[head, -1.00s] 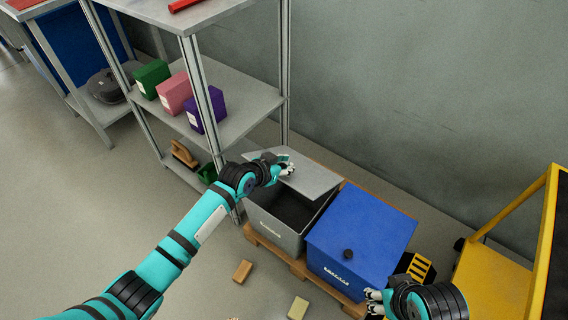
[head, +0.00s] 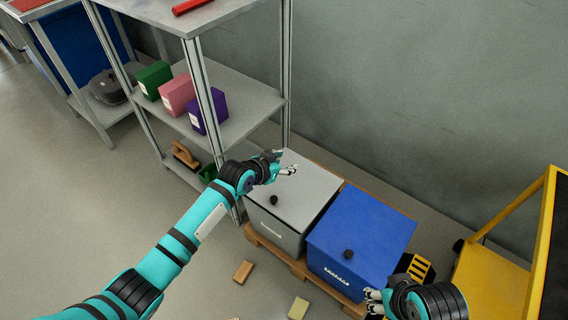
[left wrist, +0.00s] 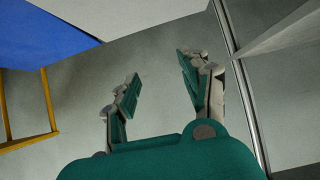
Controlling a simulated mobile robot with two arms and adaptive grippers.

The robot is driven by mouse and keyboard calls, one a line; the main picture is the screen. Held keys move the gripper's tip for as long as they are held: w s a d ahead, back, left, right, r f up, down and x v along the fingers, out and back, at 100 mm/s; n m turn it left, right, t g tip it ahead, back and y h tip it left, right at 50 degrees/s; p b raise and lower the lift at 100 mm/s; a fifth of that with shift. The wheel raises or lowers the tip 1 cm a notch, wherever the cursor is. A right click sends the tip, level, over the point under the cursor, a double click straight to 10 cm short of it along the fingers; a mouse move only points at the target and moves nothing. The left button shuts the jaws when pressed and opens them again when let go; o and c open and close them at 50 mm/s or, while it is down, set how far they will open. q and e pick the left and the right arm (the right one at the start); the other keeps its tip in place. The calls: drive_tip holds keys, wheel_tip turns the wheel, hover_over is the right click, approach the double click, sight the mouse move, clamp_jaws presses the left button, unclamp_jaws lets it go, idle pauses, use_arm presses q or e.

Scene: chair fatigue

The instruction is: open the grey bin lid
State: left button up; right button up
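The grey bin (head: 272,230) stands on a pallet with its flat grey lid (head: 305,190) down over the top. The lid's black knob (head: 273,200) is near its front edge. Part of the lid also shows at the top of the left wrist view (left wrist: 110,12). My left gripper (head: 284,163) is near the lid's back left corner; contact cannot be told. In the left wrist view its fingers (left wrist: 160,68) are spread with nothing between them. My right gripper (head: 372,301) is in front of the blue bin, fingertips apart, empty and partly cut off below.
A blue bin (head: 335,278) with a closed lid stands right of the grey bin on the wooden pallet (head: 296,266). A metal shelf (head: 250,105) rises close behind my left arm. A yellow cart (head: 490,280) is at right. Loose blocks (head: 243,271) lie on the floor.

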use_arm(q)
drive_tip(key=shift+d+f, duration=0.15)
drive_tip(key=shift+s, duration=0.1)
drive_tip(key=v, duration=1.2)
